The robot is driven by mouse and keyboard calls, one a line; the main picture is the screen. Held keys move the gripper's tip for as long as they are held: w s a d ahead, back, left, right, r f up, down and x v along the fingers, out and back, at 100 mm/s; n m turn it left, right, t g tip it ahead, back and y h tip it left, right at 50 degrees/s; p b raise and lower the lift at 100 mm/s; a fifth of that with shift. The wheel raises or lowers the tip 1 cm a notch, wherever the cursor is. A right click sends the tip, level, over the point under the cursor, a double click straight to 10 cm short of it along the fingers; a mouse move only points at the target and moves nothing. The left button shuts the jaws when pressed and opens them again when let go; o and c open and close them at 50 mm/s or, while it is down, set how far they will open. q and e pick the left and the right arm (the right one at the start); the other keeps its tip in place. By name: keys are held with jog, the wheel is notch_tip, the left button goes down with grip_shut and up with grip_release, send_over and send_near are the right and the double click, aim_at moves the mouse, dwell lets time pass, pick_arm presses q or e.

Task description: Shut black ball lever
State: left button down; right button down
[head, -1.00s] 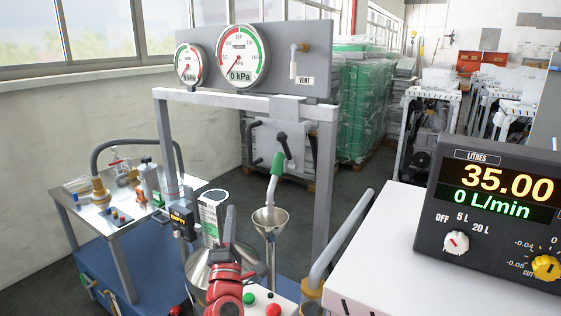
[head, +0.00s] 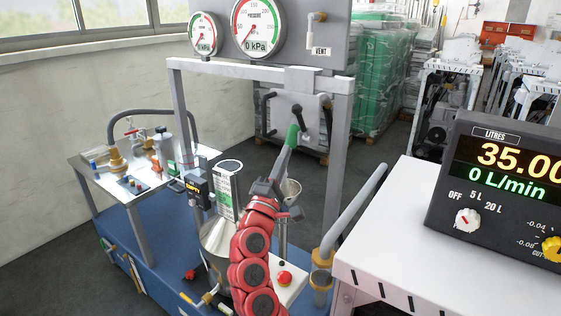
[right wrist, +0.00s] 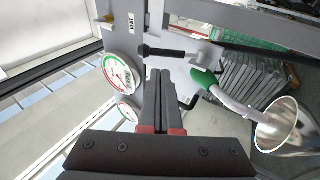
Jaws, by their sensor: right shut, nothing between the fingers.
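The black ball lever (head: 297,112) sits on a pale grey plate (head: 283,106) under the gauge frame. Its ball end points up and slightly left in the head view. In the right wrist view the lever (right wrist: 168,53) lies sideways, just beyond my fingertips and apart from them. My right gripper (head: 281,163) is shut and empty below the lever. Its closed fingers (right wrist: 160,73) point towards the plate in the wrist view. My left gripper is in no view.
A green-gripped nozzle (right wrist: 204,80) stands close beside the lever, with its spout towards a metal funnel (right wrist: 284,128). Gauges (head: 258,26) are above. A white cabinet with a litre display (head: 510,170) stands at the right. A grey post (head: 338,150) flanks the plate.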

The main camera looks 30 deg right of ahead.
aim_at(299, 120)
jog(key=p+x, duration=0.2)
jog(key=x, duration=0.6)
jog(key=shift+w+d+r, duration=0.2)
jog(key=shift+r, duration=0.05)
